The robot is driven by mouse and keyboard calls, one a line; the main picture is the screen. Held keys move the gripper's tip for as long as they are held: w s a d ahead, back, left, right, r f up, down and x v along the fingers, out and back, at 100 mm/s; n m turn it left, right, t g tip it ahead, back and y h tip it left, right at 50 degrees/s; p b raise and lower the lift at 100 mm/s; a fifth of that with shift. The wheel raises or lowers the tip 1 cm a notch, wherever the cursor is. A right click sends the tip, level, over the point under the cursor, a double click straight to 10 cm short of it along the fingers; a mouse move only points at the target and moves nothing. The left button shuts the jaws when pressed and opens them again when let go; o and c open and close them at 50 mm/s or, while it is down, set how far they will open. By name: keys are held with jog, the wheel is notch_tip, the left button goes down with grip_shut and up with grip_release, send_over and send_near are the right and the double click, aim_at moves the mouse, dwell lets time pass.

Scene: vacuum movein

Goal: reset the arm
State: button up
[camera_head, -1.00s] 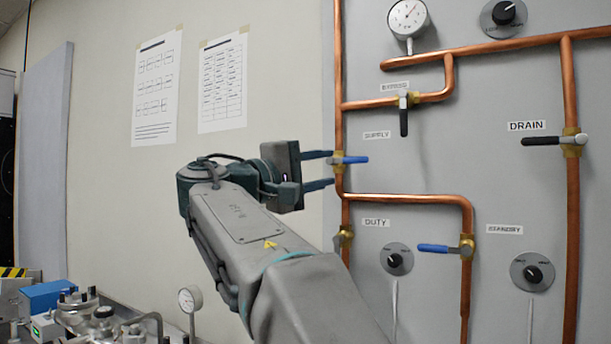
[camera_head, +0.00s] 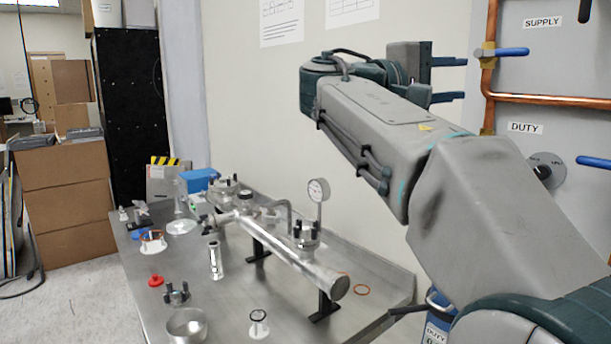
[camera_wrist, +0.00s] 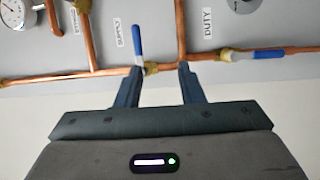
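My gripper (camera_head: 449,80) is held out in front of the wall, left of the grey pipe panel (camera_head: 550,70). Its two dark fingers point right toward the panel and stand apart, with nothing between them in the head view. The wrist view also shows my gripper (camera_wrist: 157,84) with fingers apart. Beyond them is the blue supply valve handle (camera_wrist: 137,42), which shows in the head view too (camera_head: 512,52). The fingers look clear of it in the head view. The blue duty valve handle (camera_wrist: 268,55) is to the right in the wrist view.
A metal bench (camera_head: 222,287) carries a long steel tube (camera_head: 290,250), a gauge (camera_head: 319,190), a blue box (camera_head: 200,181) and several small fittings. Cardboard boxes (camera_head: 68,215) and a black cabinet (camera_head: 131,110) stand at the left. Floor shows before the boxes.

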notch_tip(320, 180, down, 18)
jog(key=s+n+y+p, duration=0.3)
jog(key=y+p, duration=0.3)
jog(key=y, duration=0.3)
jog(key=s+a+f+m+g+y+p, duration=0.1)
jog(key=s+a+f+m+y+p, duration=0.1)
jog(key=s+f, duration=0.5)
jog(key=s+a+f+m+y+p, duration=0.3)
jog(key=s+a+f+y+p, duration=0.1)
jog(key=s+a+f+y, duration=0.3)
jog(key=shift+a+f+g, duration=0.4)
jog(key=shift+a+f, duration=0.9)
jog(key=shift+f, duration=0.25)
